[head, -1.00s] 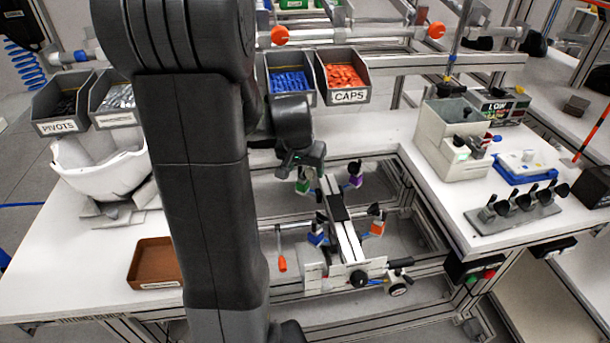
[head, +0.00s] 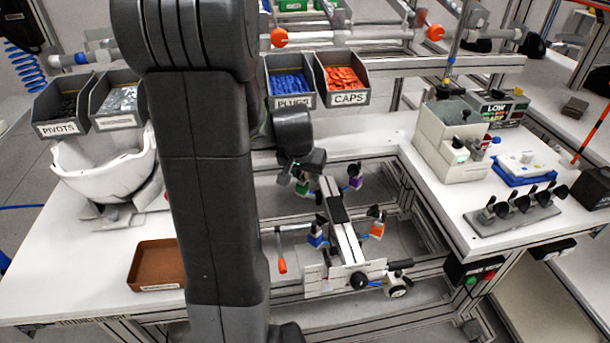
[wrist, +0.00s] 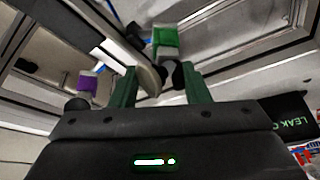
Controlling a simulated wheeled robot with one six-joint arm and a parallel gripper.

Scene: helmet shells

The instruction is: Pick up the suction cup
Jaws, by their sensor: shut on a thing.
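My gripper (wrist: 157,78) shows two green fingers in the wrist view. They are closed on a small dark suction cup (wrist: 172,76) with a pale disc-like part beside it. A green and white block (wrist: 165,42) sits just beyond the cup; whether the cup still touches it I cannot tell. In the head view my gripper (head: 302,176) is at the upper left of a fixture (head: 348,240), by its green block, and the held cup is mostly hidden there. A purple block (head: 355,182), a blue block (head: 317,238) and an orange block (head: 376,228) are on the fixture's other corners.
A grey rack (head: 515,212) with several black cups stands on the right table. A brown tray (head: 156,262) and a white helmet shell (head: 104,172) are on the left. Blue plugs (head: 290,84) and orange caps (head: 344,80) fill bins behind. An orange-handled tool (head: 282,264) hangs near the fixture.

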